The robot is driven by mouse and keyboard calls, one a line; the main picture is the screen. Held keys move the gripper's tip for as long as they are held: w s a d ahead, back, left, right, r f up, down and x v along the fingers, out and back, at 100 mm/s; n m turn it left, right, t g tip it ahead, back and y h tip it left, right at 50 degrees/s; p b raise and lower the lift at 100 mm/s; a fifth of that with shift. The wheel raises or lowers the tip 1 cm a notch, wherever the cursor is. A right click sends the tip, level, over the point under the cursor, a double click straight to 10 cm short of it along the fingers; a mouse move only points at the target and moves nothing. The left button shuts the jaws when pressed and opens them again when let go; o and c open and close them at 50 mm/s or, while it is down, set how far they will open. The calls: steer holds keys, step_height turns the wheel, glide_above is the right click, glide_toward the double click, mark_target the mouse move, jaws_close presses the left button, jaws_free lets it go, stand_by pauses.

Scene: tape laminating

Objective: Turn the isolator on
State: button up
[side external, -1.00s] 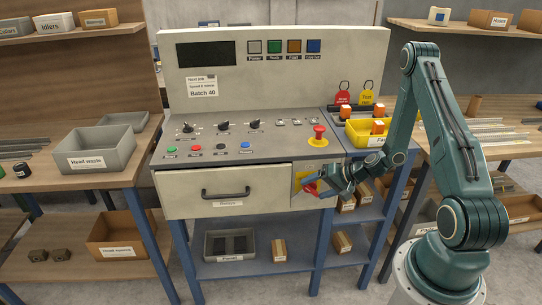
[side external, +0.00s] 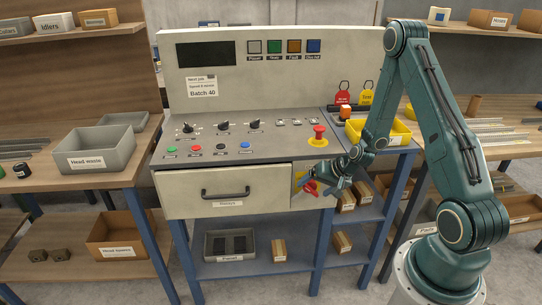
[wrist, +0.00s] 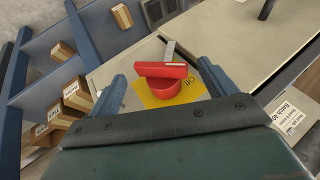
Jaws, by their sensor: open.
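The isolator is a red rotary handle (wrist: 163,71) on a yellow plate (wrist: 190,91), on the console's front face to the right of the drawer. In the wrist view its red bar lies nearly level across the picture, beside a small grey strip. Lettering on the plate is only partly legible. The handle also shows in the side view (side external: 310,188), partly behind my gripper (side external: 328,184). My gripper is open, its two blue fingers on either side of the handle in the wrist view.
A closed drawer (side external: 193,204) with a black pull is left of the isolator. A red emergency button (side external: 319,132) stands on the console top above it. A yellow tray (side external: 398,134) is at the right. Shelves with small cartons (side external: 342,242) lie below.

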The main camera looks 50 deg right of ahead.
steer(key=shift+w+a+r+n+g+h, duration=0.1)
steer(key=shift+w+a+n+g+h, duration=0.1)
steer(key=shift+g+h, duration=0.45)
steer(key=shift+w+a+r+n+g+h, duration=0.1)
steer(key=shift+w+a+n+g+h, duration=0.1)
steer(key=shift+g+h, duration=0.4)
steer(key=shift+w+a+n+g+h, duration=0.15)
steer(key=shift+n+g+h, duration=0.05)
steer(key=shift+g+h, duration=0.4)
steer(key=shift+r, duration=0.2)
steer(key=s+a+r+n, duration=0.1)
steer(key=s+a+r, duration=0.2)
steer(key=r, duration=0.5)
steer(key=s+a+r+n+y, duration=0.1)
steer(key=s+a+r, duration=0.3)
steer(key=r, duration=0.5)
steer(key=s+a+r+n+t, duration=0.1)
steer(key=s+a+r+n, duration=0.1)
steer(key=a+r, duration=0.3)
steer(key=shift+s+r+y, duration=0.35)
steer(key=shift+s+r, duration=0.3)
steer(key=shift+r, duration=1.35)
